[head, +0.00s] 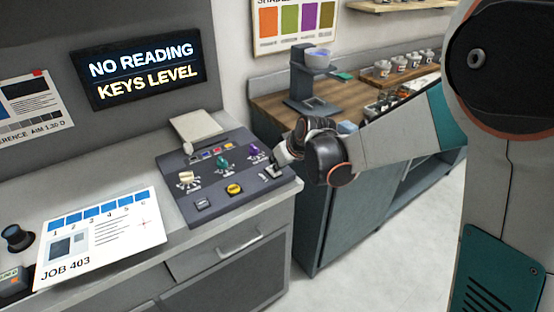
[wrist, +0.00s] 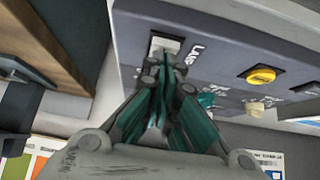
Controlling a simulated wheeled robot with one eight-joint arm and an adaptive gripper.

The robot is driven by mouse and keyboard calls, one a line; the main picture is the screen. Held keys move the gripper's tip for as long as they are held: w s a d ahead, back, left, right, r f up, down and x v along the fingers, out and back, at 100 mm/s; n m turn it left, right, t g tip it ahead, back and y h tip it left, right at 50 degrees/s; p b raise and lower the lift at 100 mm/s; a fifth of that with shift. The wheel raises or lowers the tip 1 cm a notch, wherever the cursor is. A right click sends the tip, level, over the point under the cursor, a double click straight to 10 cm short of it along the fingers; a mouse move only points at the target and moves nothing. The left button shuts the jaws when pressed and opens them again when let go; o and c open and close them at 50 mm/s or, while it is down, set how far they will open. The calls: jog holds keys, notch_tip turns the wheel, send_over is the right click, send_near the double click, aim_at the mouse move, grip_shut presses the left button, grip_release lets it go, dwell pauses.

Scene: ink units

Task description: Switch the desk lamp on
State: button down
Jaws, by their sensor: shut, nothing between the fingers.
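A dark grey control console (head: 217,211) sits on the left counter. At its right end, close to my gripper (head: 277,170), is a small switch that is mostly hidden in the head view. The wrist view shows a pale switch (wrist: 166,44) in a dark recess, with a small white label beside it that is hard to read. My gripper (wrist: 164,62) is shut and empty, its fingertips right at the lower edge of this switch. I cannot tell whether they touch it. I cannot make out a desk lamp in either view.
The console also carries a yellow button (head: 234,189) and cream (head: 187,177), green (head: 222,163) and purple (head: 255,150) keys. A sheet marked JOB 403 (head: 100,240) lies to the left. A screen (head: 140,70) reads "NO READING KEYS LEVEL". A wooden-topped bench (head: 268,106) stands behind my arm.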

dwell(0.3)
jog(key=shift+s+d+f+b, duration=0.25)
jog(key=shift+s+f+b, duration=0.1)
jog(key=shift+f, duration=0.4)
jog(key=shift+r, duration=0.15)
jog(key=shift+w+a, duration=0.1)
jog(key=shift+w+a+r+p, duration=0.3)
jog(key=shift+w+a+p, duration=0.05)
jog(key=shift+w, duration=0.25)
jog(key=shift+r, duration=0.15)
